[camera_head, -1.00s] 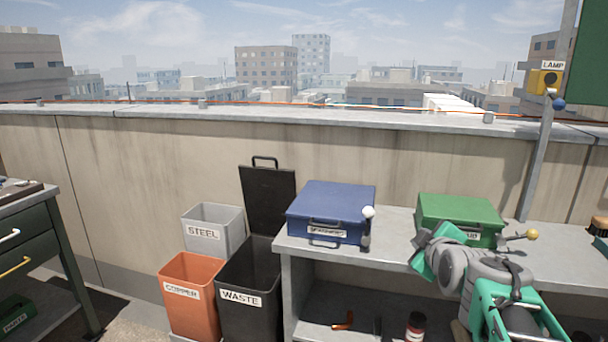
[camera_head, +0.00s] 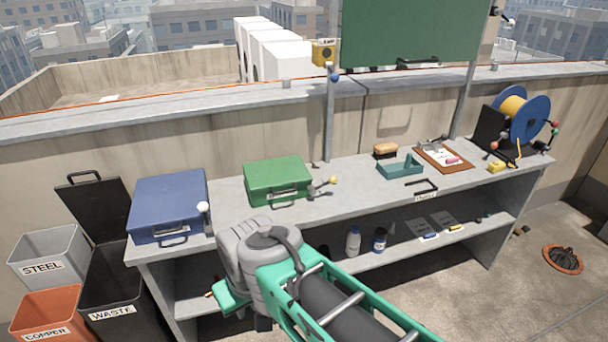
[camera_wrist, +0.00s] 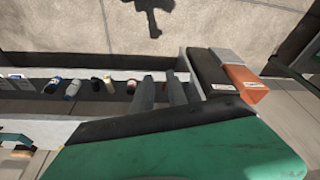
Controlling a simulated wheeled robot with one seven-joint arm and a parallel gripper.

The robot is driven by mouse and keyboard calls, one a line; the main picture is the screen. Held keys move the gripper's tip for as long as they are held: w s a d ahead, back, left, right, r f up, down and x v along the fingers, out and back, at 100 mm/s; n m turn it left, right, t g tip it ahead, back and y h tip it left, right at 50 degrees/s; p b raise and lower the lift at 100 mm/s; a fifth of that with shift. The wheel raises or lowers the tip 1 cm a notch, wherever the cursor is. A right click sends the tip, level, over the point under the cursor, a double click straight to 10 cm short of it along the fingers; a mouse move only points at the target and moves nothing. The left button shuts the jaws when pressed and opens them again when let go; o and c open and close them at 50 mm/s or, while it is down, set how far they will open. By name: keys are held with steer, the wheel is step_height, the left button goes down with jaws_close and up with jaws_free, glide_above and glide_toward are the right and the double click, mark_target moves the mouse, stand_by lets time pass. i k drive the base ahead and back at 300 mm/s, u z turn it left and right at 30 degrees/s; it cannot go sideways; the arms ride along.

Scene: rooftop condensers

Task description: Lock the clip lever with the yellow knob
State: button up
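The clip lever (camera_head: 319,190) is a small grey handle with a yellow knob (camera_head: 333,180). It stands on the bench top at the right of the green box (camera_head: 278,181), its knob end pointing right and slightly up. I cannot tell how its clip sits. My gripper (camera_wrist: 159,75) shows two dark fingers apart with nothing between them in the wrist view. They are over the bench's lower shelf side, pointing toward the wall. The lever does not show in the wrist view.
The blue box (camera_head: 168,205) has a white-knobbed lever (camera_head: 204,210) beside it. Bins, including the waste bin (camera_head: 112,290), stand at the left. A cable spool (camera_head: 522,113), a clipboard (camera_head: 444,156) and a teal tray (camera_head: 400,167) lie further right. Bench top between lever and tray is clear.

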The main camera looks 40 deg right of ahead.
mark_target(332, 180)
steer(key=z, duration=0.05)
steer(key=k, duration=0.65)
steer(key=u, duration=0.1)
steer(key=i, duration=1.5)
steer(key=z, duration=0.7)
